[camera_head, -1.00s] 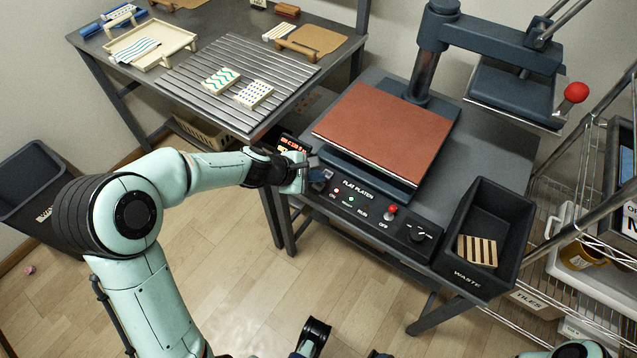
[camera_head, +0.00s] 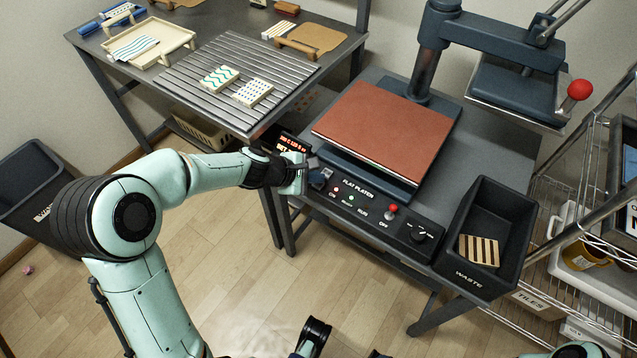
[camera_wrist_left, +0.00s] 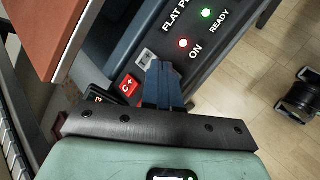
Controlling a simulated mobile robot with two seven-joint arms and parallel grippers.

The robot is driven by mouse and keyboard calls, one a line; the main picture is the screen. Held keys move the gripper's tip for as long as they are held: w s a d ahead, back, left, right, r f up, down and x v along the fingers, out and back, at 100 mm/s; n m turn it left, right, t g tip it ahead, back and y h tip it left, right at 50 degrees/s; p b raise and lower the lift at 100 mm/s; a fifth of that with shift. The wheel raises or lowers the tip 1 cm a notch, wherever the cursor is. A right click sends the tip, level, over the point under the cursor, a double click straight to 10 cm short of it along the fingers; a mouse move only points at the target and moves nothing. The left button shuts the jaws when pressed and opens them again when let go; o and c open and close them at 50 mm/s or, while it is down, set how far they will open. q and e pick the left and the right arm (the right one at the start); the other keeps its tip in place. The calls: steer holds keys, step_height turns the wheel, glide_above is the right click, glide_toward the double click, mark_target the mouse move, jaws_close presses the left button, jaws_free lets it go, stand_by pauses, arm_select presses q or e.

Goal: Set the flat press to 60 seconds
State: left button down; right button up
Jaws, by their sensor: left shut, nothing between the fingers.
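The flat press has a reddish-brown platen (camera_head: 385,130) on a dark base, with a front control panel (camera_head: 375,215) marked FLAT PLATEN. A small display (camera_head: 284,142) with lit orange text sits at the panel's left end, partly behind my left gripper; its digits are too small to read surely. My left gripper (camera_head: 316,166) is shut and empty over the panel's left end. In the left wrist view its blue fingertips (camera_wrist_left: 163,84) are beside a red C+ button (camera_wrist_left: 130,88) and a grey button (camera_wrist_left: 146,57). I cannot tell whether they touch.
The panel also carries ON and READY lights, a red-tipped switch (camera_head: 392,209) and a black knob (camera_head: 420,236). A black waste bin (camera_head: 485,225) holding a striped tile stands right of it. The swung-aside upper press head (camera_head: 515,90) has a red-ball handle.

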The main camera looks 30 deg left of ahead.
mark_target(315, 185)
arm_select(q)
steer(key=shift+f+b, duration=0.55)
stand_by(1.0)
steer(key=shift+r, duration=0.1)
steer(key=shift+r+p, duration=0.75)
steer(key=shift+p, duration=0.05)
steer(key=shift+r, duration=0.1)
step_height(315, 185, up, 5)
steer(key=p, duration=0.5)
steer(key=shift+r, duration=0.1)
stand_by(0.8)
